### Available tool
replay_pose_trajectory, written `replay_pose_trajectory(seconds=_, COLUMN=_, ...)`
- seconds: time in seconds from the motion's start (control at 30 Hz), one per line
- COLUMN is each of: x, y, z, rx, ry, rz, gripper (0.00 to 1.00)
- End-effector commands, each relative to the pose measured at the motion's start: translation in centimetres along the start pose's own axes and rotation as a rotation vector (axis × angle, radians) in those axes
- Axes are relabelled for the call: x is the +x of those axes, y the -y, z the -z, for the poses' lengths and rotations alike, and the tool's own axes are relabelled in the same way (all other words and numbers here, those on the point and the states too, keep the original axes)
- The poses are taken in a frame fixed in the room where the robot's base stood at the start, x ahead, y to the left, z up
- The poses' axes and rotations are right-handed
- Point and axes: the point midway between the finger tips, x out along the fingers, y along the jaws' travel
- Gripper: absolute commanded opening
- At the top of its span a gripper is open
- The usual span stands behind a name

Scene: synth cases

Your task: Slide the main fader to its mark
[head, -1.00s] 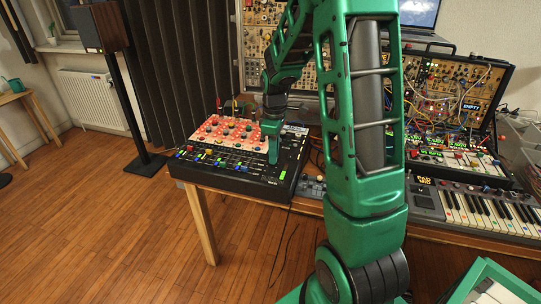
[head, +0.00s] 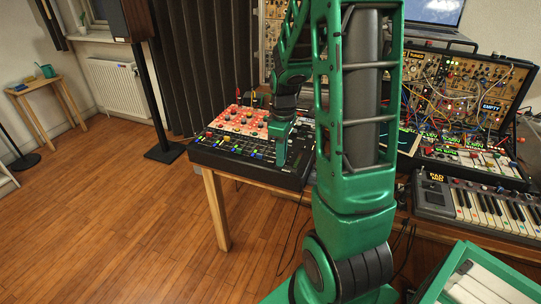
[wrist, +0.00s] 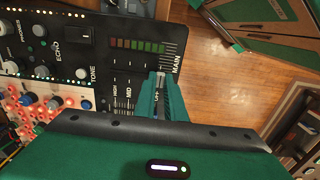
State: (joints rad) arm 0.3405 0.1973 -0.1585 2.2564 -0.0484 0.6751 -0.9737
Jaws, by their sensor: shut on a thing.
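The mixer (head: 250,171) is a black desk with a red-and-white knob panel, standing at the table's left end. In the wrist view its MAIN label (wrist: 176,64) and the fader's scale lines (wrist: 170,48) show just past my fingertips. My gripper (head: 281,163) points down onto the front right part of the mixer. In the wrist view the gripper (wrist: 160,82) is shut on the main fader, whose cap is mostly hidden between the green fingers. I cannot make out which scale line is the mark.
A row of red and green meter segments (wrist: 137,45) lies beside the main fader. Coloured knobs and faders crowd the mixer. A keyboard (head: 480,203) and patch-cabled synth cases (head: 455,90) stand to the right. The wooden floor (head: 130,215) is open at left.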

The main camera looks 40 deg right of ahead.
Motion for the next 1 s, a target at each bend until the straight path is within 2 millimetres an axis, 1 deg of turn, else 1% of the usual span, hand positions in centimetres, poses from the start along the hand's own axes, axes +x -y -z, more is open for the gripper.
replay_pose_trajectory(seconds=0.03, x=0.0, y=0.1, z=-0.3, rx=0.006, ry=0.003, rz=0.003, gripper=0.00)
replay_pose_trajectory(seconds=0.33, x=0.0, y=0.2, z=-0.4, rx=0.007, ry=0.005, rz=0.006, gripper=0.00)
replay_pose_trajectory(seconds=0.37, x=0.0, y=0.2, z=-0.4, rx=0.007, ry=0.005, rz=0.006, gripper=0.17)
replay_pose_trajectory(seconds=0.4, x=0.0, y=0.1, z=-0.5, rx=0.007, ry=0.005, rz=0.006, gripper=0.27)
replay_pose_trajectory(seconds=0.43, x=0.0, y=0.1, z=-0.5, rx=0.007, ry=0.005, rz=0.006, gripper=0.30)
replay_pose_trajectory(seconds=0.77, x=-0.2, y=0.0, z=-0.5, rx=0.008, ry=0.003, rz=0.003, gripper=0.30)
replay_pose_trajectory(seconds=0.87, x=-1.1, y=0.0, z=-0.4, rx=0.008, ry=0.002, rz=0.002, gripper=0.30)
replay_pose_trajectory(seconds=1.0, x=-3.5, y=-0.1, z=-0.4, rx=0.007, ry=0.000, rz=-0.001, gripper=0.30)
